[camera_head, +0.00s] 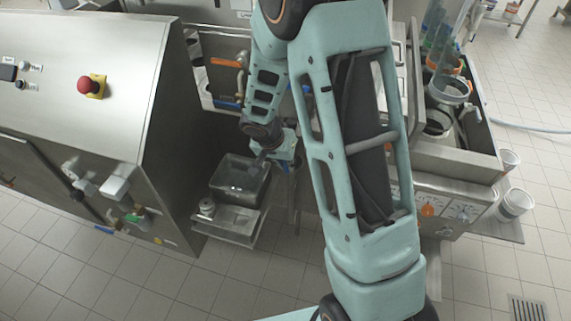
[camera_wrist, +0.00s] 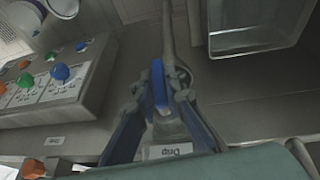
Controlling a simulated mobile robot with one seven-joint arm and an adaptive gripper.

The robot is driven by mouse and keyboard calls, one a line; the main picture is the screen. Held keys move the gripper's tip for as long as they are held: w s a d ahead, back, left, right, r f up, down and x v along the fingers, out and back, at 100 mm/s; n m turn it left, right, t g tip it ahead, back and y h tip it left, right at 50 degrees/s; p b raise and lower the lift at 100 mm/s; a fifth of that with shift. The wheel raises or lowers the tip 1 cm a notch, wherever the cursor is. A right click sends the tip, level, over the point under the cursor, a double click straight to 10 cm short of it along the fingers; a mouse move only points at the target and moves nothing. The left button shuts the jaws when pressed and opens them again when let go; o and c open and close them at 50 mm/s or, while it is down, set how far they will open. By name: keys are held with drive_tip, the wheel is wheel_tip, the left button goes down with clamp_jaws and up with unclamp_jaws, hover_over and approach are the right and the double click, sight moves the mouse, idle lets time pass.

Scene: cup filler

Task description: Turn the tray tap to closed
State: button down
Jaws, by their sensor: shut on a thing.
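The tray tap (camera_wrist: 159,85) has a blue handle and shows in the wrist view in front of a grey pipe. My gripper (camera_wrist: 161,92) is around it, one finger on each side, shut on the blue handle. The handle stands roughly in line with the pipe in that view. A small plate marked Drip (camera_wrist: 168,150) lies below it, partly covered by the gripper. In the head view my gripper (camera_head: 284,149) is beside a clear-walled tray (camera_head: 240,180); the tap cannot be made out there.
A control panel with blue, green and orange knobs (camera_wrist: 60,73) is at the left in the wrist view. The clear tray wall (camera_wrist: 255,47) is at upper right. In the head view, a steel cabinet with a red button (camera_head: 86,85) stands left and a machine with tubes (camera_head: 450,90) right.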

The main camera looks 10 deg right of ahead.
drive_tip(key=h+b, duration=0.1)
drive_tip(key=g+h+b, duration=0.1)
drive_tip(key=n+g+h+b, duration=0.1)
drive_tip(key=b, duration=0.1)
drive_tip(key=shift+s+d+f+h, duration=0.1)
drive_tip(key=shift+d+f+h, duration=0.05)
drive_tip(key=shift+f+h, duration=0.15)
drive_tip(key=h+b, duration=0.1)
drive_tip(key=g+h+b, duration=0.1)
drive_tip(key=n+h+b, duration=0.1)
drive_tip(key=h, duration=0.1)
drive_tip(key=shift+s+d+r+g+b, duration=0.15)
drive_tip(key=shift+d+r+g+b, duration=0.15)
drive_tip(key=shift+r+g, duration=0.1)
drive_tip(key=shift+s+d+r+n+g+h+b, duration=0.1)
drive_tip(key=shift+r+n+g+h+b, duration=0.25)
drive_tip(key=shift+h+b, duration=0.6)
drive_tip(key=shift+w+d+r+n+g+h+b, duration=0.1)
drive_tip(key=shift+r+n+g+h+b, duration=0.3)
drive_tip(key=shift+h, duration=1)
drive_tip(key=shift+s+d+r+n+g+h+b, duration=0.15)
drive_tip(key=shift+n+h+b, duration=0.3)
drive_tip(key=shift+h+b, duration=0.6)
drive_tip(key=c, duration=2)
unclamp_jaws()
